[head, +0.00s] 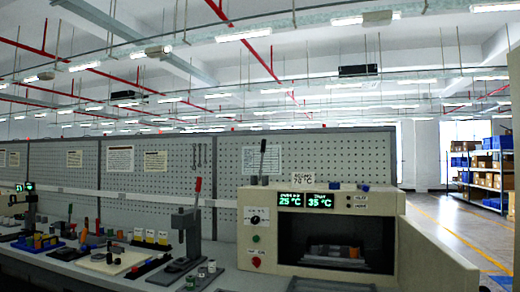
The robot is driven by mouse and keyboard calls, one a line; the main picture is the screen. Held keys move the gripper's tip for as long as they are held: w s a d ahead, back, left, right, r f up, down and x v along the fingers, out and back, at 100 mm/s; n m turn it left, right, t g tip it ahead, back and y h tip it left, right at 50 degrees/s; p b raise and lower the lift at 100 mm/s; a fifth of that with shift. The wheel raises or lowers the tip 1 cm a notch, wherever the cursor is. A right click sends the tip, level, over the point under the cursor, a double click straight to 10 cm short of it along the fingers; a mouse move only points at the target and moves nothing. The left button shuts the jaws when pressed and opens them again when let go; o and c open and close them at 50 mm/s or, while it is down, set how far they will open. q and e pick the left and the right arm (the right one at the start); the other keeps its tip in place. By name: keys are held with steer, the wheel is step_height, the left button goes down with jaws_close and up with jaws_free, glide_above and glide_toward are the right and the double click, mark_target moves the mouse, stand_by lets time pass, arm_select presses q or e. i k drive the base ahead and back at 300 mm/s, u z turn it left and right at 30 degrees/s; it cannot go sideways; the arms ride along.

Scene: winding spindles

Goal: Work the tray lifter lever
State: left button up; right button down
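A beige oven-like machine (230,215) stands on the bench right of centre, its front opening showing a dark inside. A low stack of grey and dark items (340,252) lies inside; I cannot tell whether a tray is under it. An upright lever with a dark handle (263,158) rises from the machine's top left. A separate dark hand press (186,230) to its left has a red-handled lever (198,186), raised. No label shows which one is the tray lifter lever. Neither of my grippers is in view.
Displays (306,200) read 25 °C and 35 °C, above a knob and red button (256,262). A beige panel (435,260) juts out at the machine's right. Small parts and fixtures crowd the bench left. An aisle (465,235) and shelves (485,165) lie far right.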

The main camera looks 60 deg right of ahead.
mark_target(263, 142)
steer(key=z, duration=0.7)
steer(key=i, duration=1.05)
steer(key=z, duration=0.9)
